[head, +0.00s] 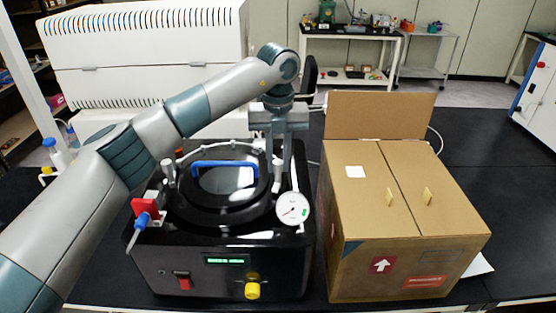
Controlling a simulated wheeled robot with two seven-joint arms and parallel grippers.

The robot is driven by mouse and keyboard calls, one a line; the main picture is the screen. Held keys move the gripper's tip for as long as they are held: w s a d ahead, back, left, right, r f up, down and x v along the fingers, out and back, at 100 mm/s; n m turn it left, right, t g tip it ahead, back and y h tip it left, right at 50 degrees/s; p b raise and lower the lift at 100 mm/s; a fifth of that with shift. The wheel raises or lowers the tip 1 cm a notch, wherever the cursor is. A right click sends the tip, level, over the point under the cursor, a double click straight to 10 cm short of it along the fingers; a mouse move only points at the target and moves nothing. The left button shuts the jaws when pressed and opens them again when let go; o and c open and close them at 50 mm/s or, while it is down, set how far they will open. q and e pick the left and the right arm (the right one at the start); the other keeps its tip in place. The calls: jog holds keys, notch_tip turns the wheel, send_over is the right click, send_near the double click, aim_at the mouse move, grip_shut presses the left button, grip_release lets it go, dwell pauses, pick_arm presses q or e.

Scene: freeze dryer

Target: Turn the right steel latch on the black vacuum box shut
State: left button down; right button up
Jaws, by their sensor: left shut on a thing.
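The black vacuum box (225,232) stands on the dark bench, with a round lid that carries a blue handle (224,163). My left gripper (278,160) comes down from above at the lid's right side. It is shut on the right steel latch (276,181), which its fingers partly hide. I cannot tell the latch's exact angle. The left steel latch (168,172) stands at the lid's left side. My right gripper is not in view.
A pressure gauge (292,209) sits just right of the gripper. A cardboard box (400,225) with a raised back flap stands close to the right. A red-and-blue valve (145,215) is at the front left. A white machine (150,55) stands behind. Bench at far right is clear.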

pick_arm(q)
jog(key=shift+f+m+b, duration=0.2)
jog(key=shift+m+b, duration=1.6)
jog(key=shift+b, duration=0.35)
jog(key=m+b, duration=0.2)
jog(key=shift+r+m, duration=0.1)
jog(key=shift+m, duration=0.2)
jog(key=m+b, duration=0.1)
jog(key=m, duration=0.1)
jog(key=shift+a+m, duration=0.1)
jog(key=shift+m, duration=0.3)
jog(key=m+b, duration=0.1)
jog(key=m, duration=0.2)
jog(key=shift+w+r+m, duration=0.1)
jog(key=shift+r+m, duration=0.05)
jog(key=shift+m, duration=0.15)
jog(key=m, duration=0.3)
jog(key=shift+m, duration=1.2)
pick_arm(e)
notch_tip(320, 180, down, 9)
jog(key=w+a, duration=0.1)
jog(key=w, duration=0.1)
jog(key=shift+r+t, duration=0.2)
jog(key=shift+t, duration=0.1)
pick_arm(q)
jog(key=shift+r, duration=0.1)
